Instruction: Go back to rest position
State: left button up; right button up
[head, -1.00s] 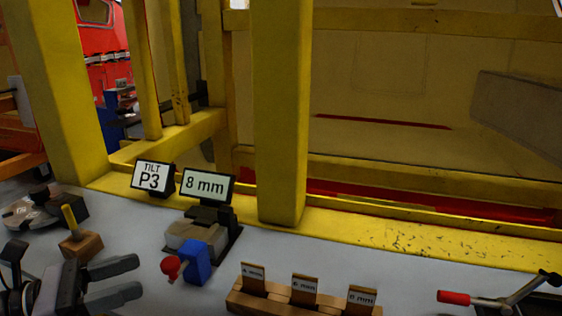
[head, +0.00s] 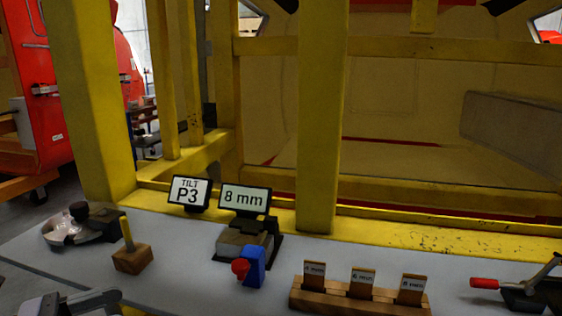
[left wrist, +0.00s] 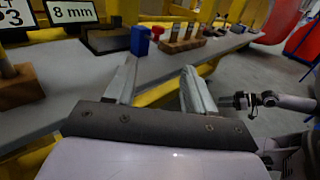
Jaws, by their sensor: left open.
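My left gripper (head: 75,304) is at the lower left edge of the head view, low by the near edge of the grey bench (head: 190,290). In the left wrist view my left gripper (left wrist: 160,78) shows two separated fingers with nothing between them. It is open and apart from the things on the bench. My right gripper cannot be made out in the head view.
On the bench stand a "TILT P3" sign (head: 190,193), an "8 mm" display (head: 245,198), a blue block with a red knob (head: 252,267), a wooden rack of labelled pieces (head: 360,301), a wooden block with a yellow peg (head: 132,257) and a red-handled clamp (head: 485,283). Yellow posts (head: 318,130) rise behind.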

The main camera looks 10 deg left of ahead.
pick_arm(q)
notch_tip(320, 180, down, 13)
jog(key=w+n+t+y+p, duration=0.2)
jog(key=n+t+y, duration=0.65)
jog(key=n, duration=2.05)
jog(key=s+d+f+n+g+y, duration=0.1)
jog(key=s+d+f+n+g, duration=0.3)
jog(key=f+n, duration=0.3)
jog(key=s+d+f+n+g+y, duration=0.2)
jog(key=s+d+f+n+g, duration=0.3)
jog(key=d+f+n, duration=0.2)
jog(key=shift+f+n+g+p, duration=0.3)
jog(key=shift+f+g+p, duration=0.05)
jog(key=shift+f, duration=0.4)
pick_arm(e)
notch_tip(320, 180, up, 3)
jog(key=shift+s+a+f, duration=0.15)
pick_arm(q)
jog(key=shift+a, duration=0.1)
